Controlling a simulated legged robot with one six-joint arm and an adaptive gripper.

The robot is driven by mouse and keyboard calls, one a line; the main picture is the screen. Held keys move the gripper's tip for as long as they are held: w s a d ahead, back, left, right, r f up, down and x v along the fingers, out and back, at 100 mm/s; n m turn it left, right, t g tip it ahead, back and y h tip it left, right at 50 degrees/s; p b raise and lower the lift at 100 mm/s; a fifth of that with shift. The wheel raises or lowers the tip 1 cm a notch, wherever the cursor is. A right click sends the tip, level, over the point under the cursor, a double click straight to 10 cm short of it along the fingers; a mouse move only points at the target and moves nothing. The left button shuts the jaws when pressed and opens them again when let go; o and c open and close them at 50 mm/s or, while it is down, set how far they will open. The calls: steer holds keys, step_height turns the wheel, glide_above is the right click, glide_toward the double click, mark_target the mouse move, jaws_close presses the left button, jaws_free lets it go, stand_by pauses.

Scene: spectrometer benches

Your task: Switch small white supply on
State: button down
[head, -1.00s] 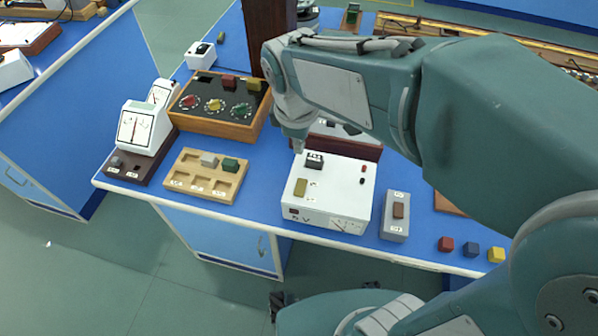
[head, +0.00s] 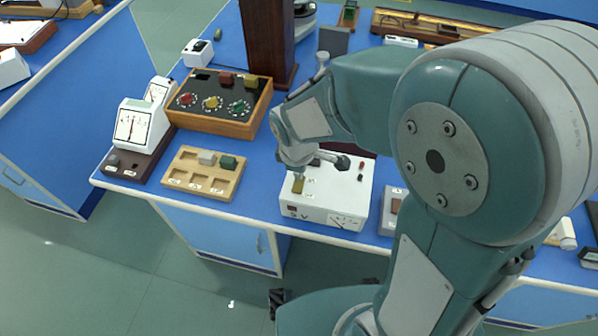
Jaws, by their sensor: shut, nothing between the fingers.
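A white supply box (head: 330,207) with a small meter on its front stands near the bench's front edge. On its top are an olive block-like switch (head: 298,187) at the left and small red and black terminals (head: 361,170) at the right. My gripper (head: 297,174) is shut and empty, pointing down over the left of this box, just above the olive switch. I cannot tell whether it touches it. My wrist hides part of the box's back. A smaller white box (head: 198,53) with a black part on top stands at the back left.
A wooden tray (head: 172,181) with blocks and a dial box (head: 242,130) with coloured knobs lie left of my gripper. A white meter (head: 140,128) is farther left. A grey box (head: 386,217) is close on the right. A dark post (head: 268,45) rises behind.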

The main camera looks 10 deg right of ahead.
steer(key=shift+f, duration=0.35)
steer(key=shift+w+f, duration=0.1)
steer(key=shift+f, duration=0.05)
stand_by(0.4)
steer(key=shift+s+a+r, duration=0.2)
steer(key=shift+s+r, duration=0.05)
steer(key=shift+s, duration=0.5)
step_height(320, 180, up, 14)
steer(key=w, duration=0.2)
steer(key=shift+d, duration=0.45)
